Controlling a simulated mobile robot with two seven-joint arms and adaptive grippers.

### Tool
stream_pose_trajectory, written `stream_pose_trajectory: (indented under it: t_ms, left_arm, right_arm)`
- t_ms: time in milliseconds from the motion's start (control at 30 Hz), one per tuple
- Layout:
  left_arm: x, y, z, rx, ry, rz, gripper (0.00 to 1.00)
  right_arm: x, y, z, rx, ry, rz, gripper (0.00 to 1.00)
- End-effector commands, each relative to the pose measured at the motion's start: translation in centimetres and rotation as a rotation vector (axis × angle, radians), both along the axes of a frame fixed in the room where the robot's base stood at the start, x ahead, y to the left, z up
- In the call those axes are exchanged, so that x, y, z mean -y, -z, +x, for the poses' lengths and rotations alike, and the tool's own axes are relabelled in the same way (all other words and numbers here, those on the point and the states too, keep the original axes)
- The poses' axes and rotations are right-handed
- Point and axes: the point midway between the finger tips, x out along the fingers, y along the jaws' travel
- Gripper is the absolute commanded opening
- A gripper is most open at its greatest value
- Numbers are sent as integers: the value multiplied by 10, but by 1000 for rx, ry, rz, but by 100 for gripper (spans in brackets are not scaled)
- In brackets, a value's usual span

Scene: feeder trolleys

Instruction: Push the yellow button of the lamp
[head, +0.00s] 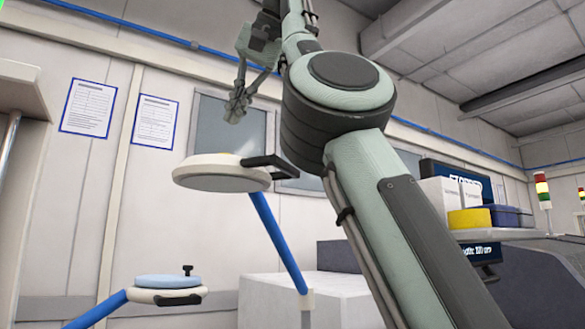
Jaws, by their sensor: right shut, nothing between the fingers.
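A round cream-coloured lamp head (215,178) with a black handle (278,165) stands left of centre on a blue arm (278,240). A pale yellowish patch shows on its upper side; I cannot make out a distinct yellow button. A second, similar round head (170,297) with a light blue top and a small black knob is at the lower left. My right gripper (236,108) is shut and empty, pointing down above the first lamp head, apparently apart from it. My left gripper is not in view.
My right arm fills the middle. A white box-like surface (262,300) stands behind the blue arm. At the right, a shelf (495,234) holds a yellow container (469,218) and blue ones (502,215). A signal light (542,190) stands beyond. A pale shelf edge (22,90) is at the left.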

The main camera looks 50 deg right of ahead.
Motion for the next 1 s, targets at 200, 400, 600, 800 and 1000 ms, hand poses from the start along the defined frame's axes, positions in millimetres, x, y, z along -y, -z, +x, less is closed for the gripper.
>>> stream_pose_trajectory:
  t_ms: [200,400,600,800,1000]
  left_arm:
    - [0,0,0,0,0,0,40]
    - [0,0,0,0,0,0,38]
    - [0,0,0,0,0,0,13]
    - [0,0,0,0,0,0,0]
    - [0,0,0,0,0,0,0]
  right_arm:
    - [0,0,0,0,0,0,0]
    - [0,0,0,0,0,0,0]
    - [0,0,0,0,0,0,0]
    - [0,0,0,0,0,0,0]
    - [0,0,0,0,0,0,0]
